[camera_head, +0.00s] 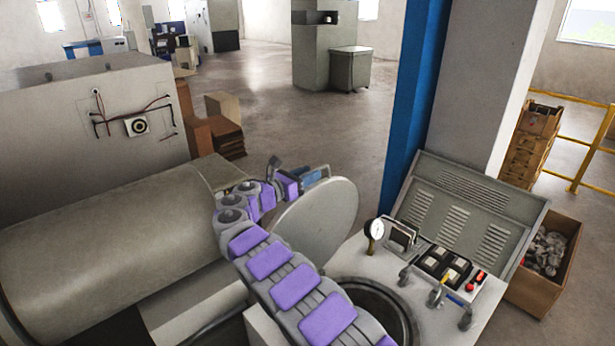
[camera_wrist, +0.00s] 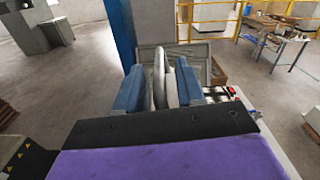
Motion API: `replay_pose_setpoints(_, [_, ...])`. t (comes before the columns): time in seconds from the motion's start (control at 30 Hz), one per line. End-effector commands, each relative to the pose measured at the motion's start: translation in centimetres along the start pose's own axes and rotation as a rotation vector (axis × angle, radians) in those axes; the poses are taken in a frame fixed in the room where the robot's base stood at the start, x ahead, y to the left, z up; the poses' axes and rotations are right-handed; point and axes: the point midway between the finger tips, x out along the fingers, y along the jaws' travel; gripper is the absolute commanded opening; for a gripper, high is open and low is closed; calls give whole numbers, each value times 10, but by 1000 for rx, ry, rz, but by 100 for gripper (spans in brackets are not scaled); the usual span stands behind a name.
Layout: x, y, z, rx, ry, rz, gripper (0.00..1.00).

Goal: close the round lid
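The round lid (camera_head: 322,222) is a flat grey disc standing raised and tilted beside the round opening (camera_head: 362,297) of the grey machine. My arm crosses in front of part of the lid and the opening. My gripper (camera_head: 314,176) is at the lid's upper left edge. In the wrist view the two blue fingers of my gripper (camera_wrist: 158,92) are spread apart. The lid (camera_wrist: 160,72) shows there nearly edge-on between them, with gaps visible on both sides. Whether any part of my gripper touches the lid cannot be told.
A pressure gauge (camera_head: 376,229) and a panel of switches and valves (camera_head: 443,270) sit right of the opening. A raised louvred cover (camera_head: 468,215) stands behind them. A large grey cylinder (camera_head: 110,240) lies at left. A blue column (camera_head: 410,110) rises behind. Open floor lies beyond.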

Motion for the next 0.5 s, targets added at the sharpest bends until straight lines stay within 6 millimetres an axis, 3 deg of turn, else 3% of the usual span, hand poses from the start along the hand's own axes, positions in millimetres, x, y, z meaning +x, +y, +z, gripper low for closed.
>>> replay_pose_setpoints(0.3, [3, -1, 0, 1, 1, 1, 37])
replay_pose_setpoints(0.5, [5, -2, 0, 2, 2, 1, 18])
